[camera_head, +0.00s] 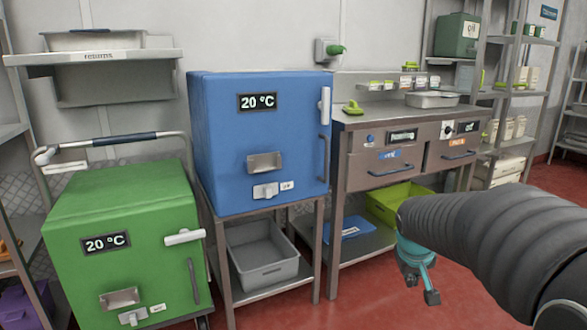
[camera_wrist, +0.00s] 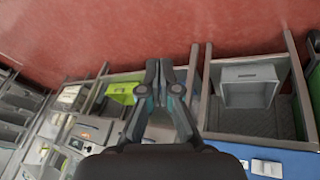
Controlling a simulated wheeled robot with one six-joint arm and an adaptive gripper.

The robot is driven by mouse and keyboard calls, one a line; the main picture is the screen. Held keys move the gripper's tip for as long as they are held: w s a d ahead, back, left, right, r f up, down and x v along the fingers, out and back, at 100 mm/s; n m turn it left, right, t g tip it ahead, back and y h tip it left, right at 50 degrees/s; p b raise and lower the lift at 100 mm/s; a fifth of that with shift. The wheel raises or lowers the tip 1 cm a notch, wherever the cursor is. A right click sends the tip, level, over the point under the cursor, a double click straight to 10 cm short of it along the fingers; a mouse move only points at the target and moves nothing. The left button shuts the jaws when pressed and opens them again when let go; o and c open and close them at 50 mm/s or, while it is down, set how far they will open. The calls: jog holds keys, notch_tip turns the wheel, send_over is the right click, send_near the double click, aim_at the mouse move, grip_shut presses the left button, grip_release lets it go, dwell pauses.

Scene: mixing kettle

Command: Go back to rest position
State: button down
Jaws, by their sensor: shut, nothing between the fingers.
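My gripper (camera_head: 425,283) hangs at the lower right of the head view, below my dark arm, in front of the steel workbench (camera_head: 338,190) and over the red floor. It is apart from everything around it. In the wrist view, my gripper (camera_wrist: 163,68) has its two fingers together with nothing between them. The wrist view is turned, with the red floor at its top.
A blue box (camera_head: 230,165) marked 20 °C stands on a steel stand holding a grey bin (camera_head: 262,270). A green box (camera_head: 110,205) stands at left. A yellow-green bin (camera_head: 380,205) sits under the workbench. Red floor (camera_head: 350,300) is clear in front.

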jog(key=s+a+r+y, duration=0.1)
jog(key=s+a, duration=0.2)
jog(key=s, duration=0.5)
jog(key=s+a+r+t, duration=0.1)
jog(key=s+a, duration=0.3)
jog(key=s, duration=0.3)
jog(key=s+a+r+y, duration=0.1)
jog(key=s+a, duration=0.2)
jog(key=s, duration=0.5)
jog(key=shift+s+a+r+m+y, duration=0.2)
jog(key=shift+s+a+m+y, duration=0.1)
jog(key=shift+s+a, duration=0.05)
